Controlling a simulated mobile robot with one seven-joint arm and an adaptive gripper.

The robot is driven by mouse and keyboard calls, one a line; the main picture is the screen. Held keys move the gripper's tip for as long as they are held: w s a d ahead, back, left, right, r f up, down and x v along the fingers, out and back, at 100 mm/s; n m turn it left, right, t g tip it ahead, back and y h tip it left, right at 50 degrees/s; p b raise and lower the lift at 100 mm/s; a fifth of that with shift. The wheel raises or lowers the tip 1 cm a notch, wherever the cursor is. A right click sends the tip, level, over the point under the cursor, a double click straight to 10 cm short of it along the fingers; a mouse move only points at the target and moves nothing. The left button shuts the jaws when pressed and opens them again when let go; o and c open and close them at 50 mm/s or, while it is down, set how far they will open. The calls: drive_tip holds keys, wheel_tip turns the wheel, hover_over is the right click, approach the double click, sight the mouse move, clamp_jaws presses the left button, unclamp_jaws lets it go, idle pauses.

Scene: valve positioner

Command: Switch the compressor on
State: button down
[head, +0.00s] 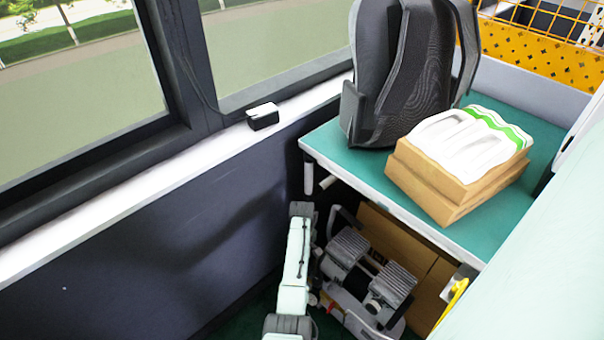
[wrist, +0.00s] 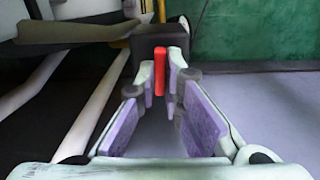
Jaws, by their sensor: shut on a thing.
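The compressor (head: 348,250) stands on the floor under the green-topped bench, with ribbed grey cylinder heads and a light frame. My pale arm reaches down on its left side and hides part of it; my gripper cannot be made out clearly in the head view. In the wrist view, my gripper (wrist: 161,72) has its fingertips closed around a narrow red switch piece (wrist: 160,66). The red piece stands in front of a black box (wrist: 150,42) on the compressor. The fingers hide the red piece's edges, and I cannot tell its switch position.
The bench (head: 342,160) above carries a dark backpack (head: 402,75) and a cardboard box (head: 440,178) with white bags (head: 462,142). A dark wall and window sill (head: 190,155) border the left. Cardboard (head: 420,265) stands behind the compressor.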

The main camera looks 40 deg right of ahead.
drive_tip(key=m, duration=0.4)
drive_tip(key=shift+m, duration=0.4)
drive_tip(key=m, duration=0.9)
drive_tip(key=shift+s+m, duration=0.1)
drive_tip(key=shift+m, duration=1.7)
drive_tip(key=c, duration=1.7)
unclamp_jaws()
